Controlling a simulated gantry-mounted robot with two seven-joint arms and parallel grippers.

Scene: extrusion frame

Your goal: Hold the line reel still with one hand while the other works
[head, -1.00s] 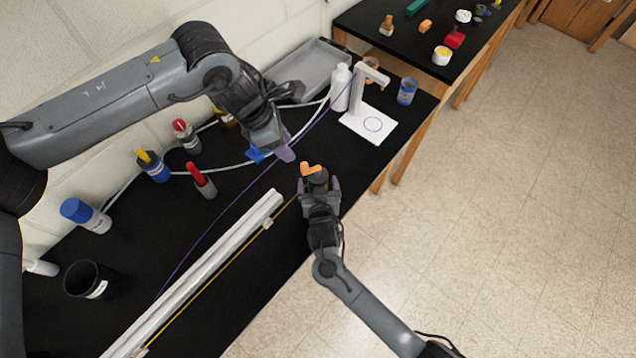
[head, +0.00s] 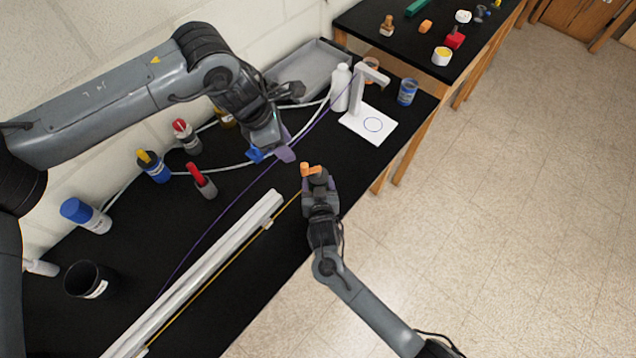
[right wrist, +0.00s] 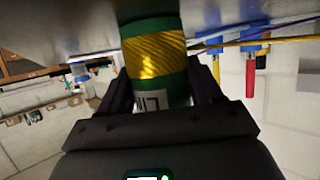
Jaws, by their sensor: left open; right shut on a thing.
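The line reel shows in the right wrist view as a green cylinder with yellow line wound round its middle (right wrist: 155,55) and a white label on its lower part. My right gripper (right wrist: 165,95) is shut on it, one finger on each side. In the head view, the reel's orange crank (head: 314,171) sticks up above the right gripper (head: 319,187) near the table's front edge. My left gripper (head: 271,152) is open, up and left of the reel and apart from it. Its purple fingertip shows. Most of the reel's body is hidden by the right gripper in the head view.
A pale extrusion bar (head: 205,270) lies left of my right arm, with a yellow line alongside. Several bottles and a black cup (head: 92,280) stand on the left. A white stand (head: 368,125), white bottle (head: 340,88) and grey tray (head: 308,68) are at the back right.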

